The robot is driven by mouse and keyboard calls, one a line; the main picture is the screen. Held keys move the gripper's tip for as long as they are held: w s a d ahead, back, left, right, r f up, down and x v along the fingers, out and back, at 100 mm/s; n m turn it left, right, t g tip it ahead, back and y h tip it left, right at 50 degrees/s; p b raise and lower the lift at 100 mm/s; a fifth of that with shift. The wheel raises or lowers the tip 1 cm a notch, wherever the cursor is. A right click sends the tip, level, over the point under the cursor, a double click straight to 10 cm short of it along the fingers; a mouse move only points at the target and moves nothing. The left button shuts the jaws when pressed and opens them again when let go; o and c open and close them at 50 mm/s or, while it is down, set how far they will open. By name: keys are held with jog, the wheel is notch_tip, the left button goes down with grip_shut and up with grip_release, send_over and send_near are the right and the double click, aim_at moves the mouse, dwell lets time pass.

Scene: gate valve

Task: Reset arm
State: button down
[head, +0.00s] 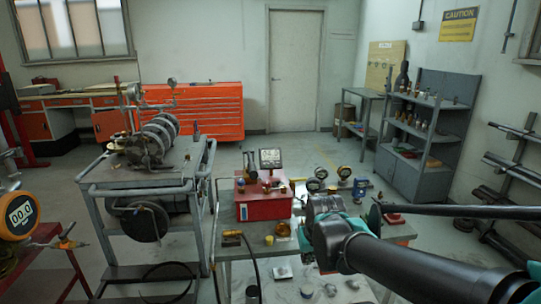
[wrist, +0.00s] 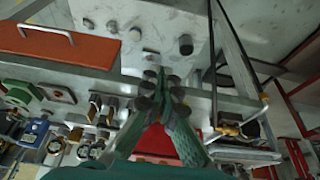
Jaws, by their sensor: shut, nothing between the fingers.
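My arm (head: 365,245) reaches in from the lower right of the head view, over the right part of the workbench (head: 235,258). In the head view I cannot make out the fingers of my gripper. In the wrist view my gripper (wrist: 160,82) shows in the centre, with its green-grey fingers brought together at the tips. It is shut and empty, and it appears clear of the objects around it. Part of the bench and the things on it are hidden behind my arm.
A red box (head: 263,206) with a gauge on top stands on the bench, with several gauges and fittings beside it. A cart (head: 100,212) with machinery stands left. A grey shelf (head: 445,130) and a door (head: 295,70) are behind. Open floor lies behind the bench.

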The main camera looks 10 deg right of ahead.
jog(key=shift+r, duration=0.45)
jog(key=shift+f, duration=2.55)
